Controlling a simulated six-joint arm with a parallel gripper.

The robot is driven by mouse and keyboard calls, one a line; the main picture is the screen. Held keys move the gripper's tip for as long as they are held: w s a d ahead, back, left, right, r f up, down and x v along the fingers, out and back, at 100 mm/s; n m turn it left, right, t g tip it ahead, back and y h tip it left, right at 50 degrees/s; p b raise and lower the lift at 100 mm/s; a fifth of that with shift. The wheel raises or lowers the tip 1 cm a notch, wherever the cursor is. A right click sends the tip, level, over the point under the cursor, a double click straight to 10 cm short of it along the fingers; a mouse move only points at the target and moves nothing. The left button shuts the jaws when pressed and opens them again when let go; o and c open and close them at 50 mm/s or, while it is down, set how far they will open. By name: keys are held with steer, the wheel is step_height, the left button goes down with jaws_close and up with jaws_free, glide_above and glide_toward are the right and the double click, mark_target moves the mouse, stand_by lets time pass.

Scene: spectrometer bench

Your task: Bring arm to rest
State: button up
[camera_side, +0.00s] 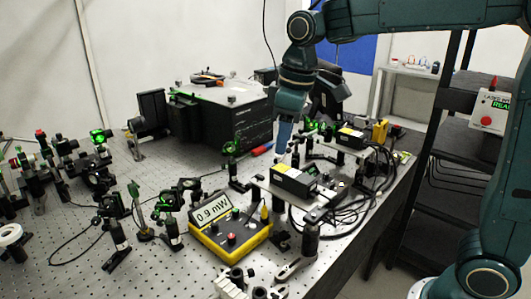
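My arm reaches in from the right, its wrist bent downward above the optical bench (90,220). My gripper (284,140) points down over the middle of the bench, in front of the large black box (222,118) and behind the black laser module (294,182). Its blue fingertips are small and seen from the side, so I cannot tell whether they are open or shut. I see no object held in it. Whether the tips touch anything is also unclear.
A yellow power meter (231,236) reading 0.9 mW stands at the front. Green-lit optic mounts (232,150) crowd the left and middle. Black cables (350,212) loop at the right. A dark shelf rack (445,185) stands beside the bench.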

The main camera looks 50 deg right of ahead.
steer(key=s+d+f+m+t, duration=0.1)
steer(key=s+d+f+m, duration=0.1)
steer(key=s, duration=0.8)
steer(key=s+d+f+m+t, duration=0.1)
steer(key=s+d+m+t, duration=0.1)
steer(key=s, duration=0.8)
steer(key=shift+s+d+f+m+t, duration=0.15)
steer(key=shift+s+f+m+t, duration=0.2)
steer(key=shift+m, duration=0.45)
